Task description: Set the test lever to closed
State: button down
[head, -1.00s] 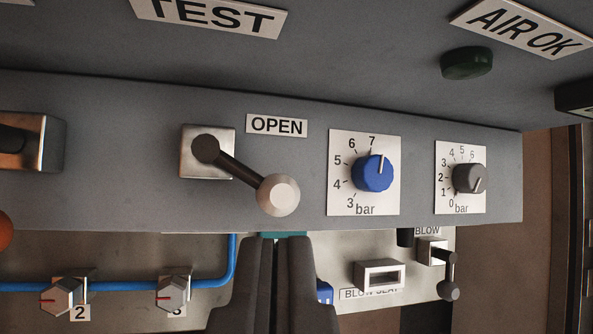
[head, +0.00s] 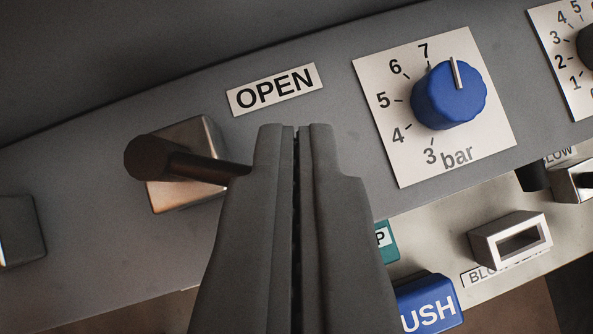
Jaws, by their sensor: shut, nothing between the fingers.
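The test lever (head: 205,167) is a dark rod that runs rightward from a dark hub on a metal block (head: 168,196). Its outer end and knob are hidden behind my gripper. The OPEN label (head: 275,90) is above and to the right of the hub. My gripper (head: 297,128) is shut and empty, pointing up the panel just below the OPEN label. Its left finger overlaps the rod in the picture; I cannot tell whether they touch.
A blue dial knob (head: 449,95) on a white bar scale is close to the right of my gripper. A blue push button (head: 428,302) and a metal slotted block (head: 510,240) are at lower right. Another metal block (head: 20,230) is at the left edge.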

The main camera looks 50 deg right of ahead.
jog(key=shift+x, duration=1.3)
jog(key=shift+s+a+m+g+h, duration=0.25)
jog(key=shift+a+m+g+h, duration=0.1)
jog(key=shift+m+g, duration=0.2)
jog(key=a+m+g, duration=0.1)
jog(key=m+g+h, duration=0.1)
jog(key=m, duration=0.1)
jog(key=shift+s+a+m, duration=0.25)
jog(key=shift+s+a, duration=0.05)
jog(key=shift+a, duration=0.1)
jog(key=a+m+g, duration=0.1)
jog(key=m+g, duration=0.2)
jog(key=shift+s+a+m, duration=0.15)
jog(key=shift+a+m, duration=0.15)
jog(key=shift+a, duration=0.1)
jog(key=a+m+g, duration=0.1)
jog(key=m, duration=0.1)
jog(key=shift+a+m+g, duration=0.2)
jog(key=shift+m+g, duration=0.1)
jog(key=shift+g, duration=0.05)
jog(key=shift+a, duration=0.2)
jog(key=shift+w+a, duration=0.15)
jog(key=shift+w, duration=0.05)
